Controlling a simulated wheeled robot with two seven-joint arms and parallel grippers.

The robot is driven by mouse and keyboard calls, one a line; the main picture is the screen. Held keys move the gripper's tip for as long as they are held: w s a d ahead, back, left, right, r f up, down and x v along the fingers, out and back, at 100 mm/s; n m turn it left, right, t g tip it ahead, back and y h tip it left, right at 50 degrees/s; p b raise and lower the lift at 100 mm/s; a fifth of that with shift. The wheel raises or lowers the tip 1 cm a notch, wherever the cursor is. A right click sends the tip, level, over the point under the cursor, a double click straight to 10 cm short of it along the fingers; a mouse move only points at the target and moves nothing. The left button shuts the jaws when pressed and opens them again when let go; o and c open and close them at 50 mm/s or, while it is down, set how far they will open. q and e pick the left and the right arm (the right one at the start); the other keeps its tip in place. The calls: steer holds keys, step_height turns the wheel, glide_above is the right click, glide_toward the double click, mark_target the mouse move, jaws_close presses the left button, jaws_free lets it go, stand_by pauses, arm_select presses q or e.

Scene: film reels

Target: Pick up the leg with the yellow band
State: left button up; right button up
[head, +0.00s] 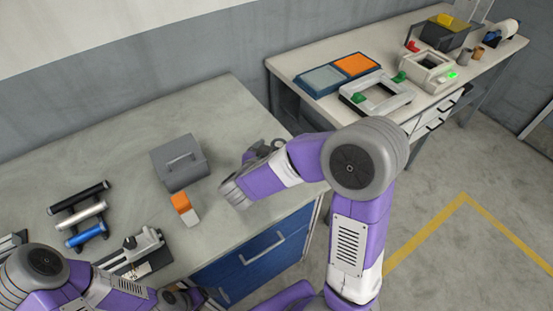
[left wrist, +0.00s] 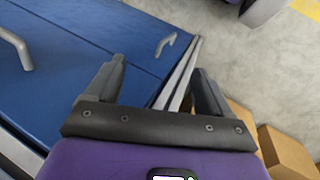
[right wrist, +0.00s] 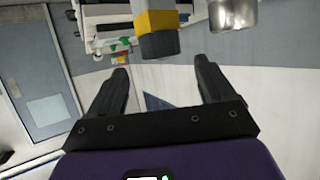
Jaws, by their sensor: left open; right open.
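The leg with the yellow band (right wrist: 157,22) shows at the top of the right wrist view, with a dark end below the band and a grey part above, cut off by the frame edge. It lies beyond my right fingertips and apart from them. A silver cylinder (right wrist: 233,14) is to its right. I cannot make out the leg in the head view. My right gripper (head: 263,150) is open and empty over the right part of the near bench; it also shows in the right wrist view (right wrist: 162,85). My left gripper (left wrist: 158,80) is open and empty, by the blue drawers.
The near bench (head: 120,125) holds a grey box (head: 180,162), an orange and white block (head: 185,208), a rack of three handles (head: 82,213) and a metal fixture (head: 135,252). Blue drawers (head: 250,252) are below. The far bench (head: 310,62) holds trays and frames.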

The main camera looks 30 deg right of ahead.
mark_target(280, 142)
steer(key=b+x, duration=0.1)
steer(key=x, duration=0.4)
steer(key=shift+w+f, duration=0.1)
steer(key=shift+w, duration=0.05)
jaws_close()
